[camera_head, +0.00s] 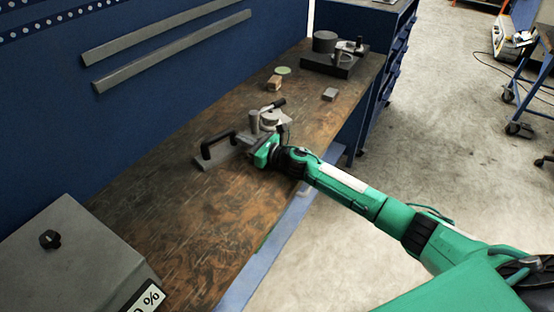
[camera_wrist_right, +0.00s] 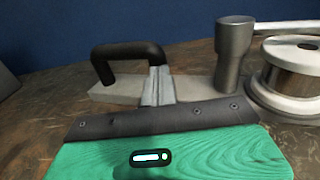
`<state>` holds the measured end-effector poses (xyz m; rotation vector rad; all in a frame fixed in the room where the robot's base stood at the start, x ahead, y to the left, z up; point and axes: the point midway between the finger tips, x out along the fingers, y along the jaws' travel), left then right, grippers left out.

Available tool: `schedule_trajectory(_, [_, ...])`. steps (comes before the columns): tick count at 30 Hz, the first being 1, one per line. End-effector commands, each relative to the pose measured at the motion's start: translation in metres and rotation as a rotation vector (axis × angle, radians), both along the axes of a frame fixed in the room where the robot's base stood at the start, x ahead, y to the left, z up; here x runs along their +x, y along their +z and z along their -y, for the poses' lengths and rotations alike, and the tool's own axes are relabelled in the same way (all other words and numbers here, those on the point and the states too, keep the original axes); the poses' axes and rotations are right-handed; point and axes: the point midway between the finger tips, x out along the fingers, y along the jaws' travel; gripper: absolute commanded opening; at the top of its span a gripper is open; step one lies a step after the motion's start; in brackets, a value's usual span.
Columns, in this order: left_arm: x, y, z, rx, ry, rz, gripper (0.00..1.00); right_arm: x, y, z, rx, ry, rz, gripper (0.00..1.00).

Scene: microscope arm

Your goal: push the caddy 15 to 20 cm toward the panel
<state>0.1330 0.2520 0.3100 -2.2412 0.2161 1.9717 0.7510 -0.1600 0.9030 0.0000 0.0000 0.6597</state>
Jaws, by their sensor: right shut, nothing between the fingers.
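What looks like the caddy, a low grey base (camera_head: 212,178) with a black arched handle, sits on the brown workbench (camera_head: 190,240). It also shows in the right wrist view as a pale grey base (camera_wrist_right: 115,93) below the black handle (camera_wrist_right: 125,52). The blue panel (camera_head: 150,100) rises behind the bench. My right gripper (camera_head: 244,143) is shut and empty at the caddy's near right side. Its fingertips (camera_wrist_right: 157,84) overlap the base in the wrist view; I cannot tell whether they touch it. My left gripper is out of view.
A grey cylinder (camera_wrist_right: 234,55) and a metal spool (camera_wrist_right: 297,75) stand right of the fingers. A grey box (camera_head: 65,255) occupies the bench's near left. A wooden block (camera_head: 274,83), grey block (camera_head: 330,94) and black stand (camera_head: 325,64) lie farther back. Bench near the caddy's left is bare.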

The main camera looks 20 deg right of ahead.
Motion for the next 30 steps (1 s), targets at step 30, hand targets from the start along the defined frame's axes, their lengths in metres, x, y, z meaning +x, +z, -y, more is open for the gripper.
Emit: schedule_trajectory(30, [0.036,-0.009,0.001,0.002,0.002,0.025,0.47,0.045,-0.002,-0.020,-0.001,0.001,0.001,0.00])
